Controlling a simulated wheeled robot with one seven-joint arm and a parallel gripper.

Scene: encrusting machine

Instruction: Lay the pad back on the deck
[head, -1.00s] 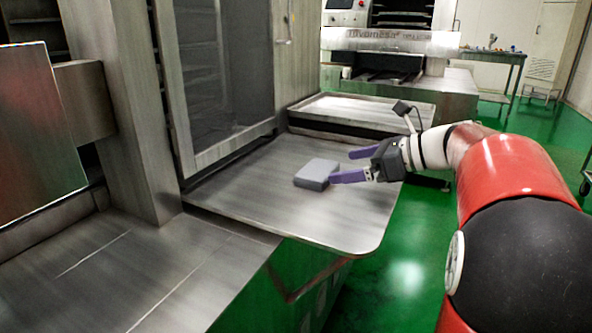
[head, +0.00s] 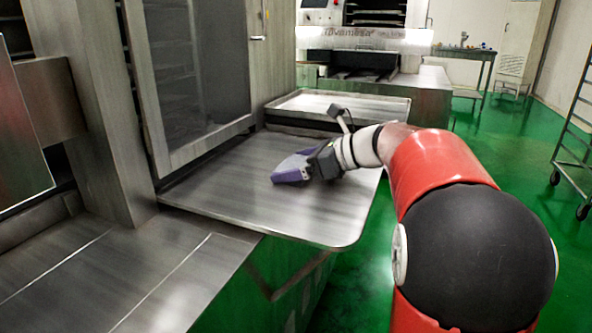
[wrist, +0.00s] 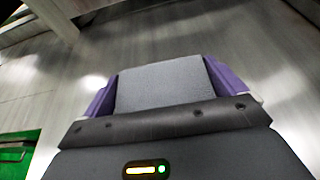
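The grey pad (wrist: 162,88) is a flat, soft-edged block. In the wrist view it lies between the two purple fingers of my gripper (wrist: 163,80), with no clear gap on either side. I cannot tell whether the fingers press on it. In the head view my gripper (head: 294,168) is low over the steel deck (head: 240,205), and a purple finger hides most of the pad (head: 287,168). The pad appears to be at deck level; its underside is hidden.
A glazed steel door (head: 195,75) and frame stand left of the deck. A second tray (head: 340,106) lies behind it. The deck's front part is bare, with green floor (head: 470,160) beyond its right edge. A wheeled rack (head: 575,150) stands far right.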

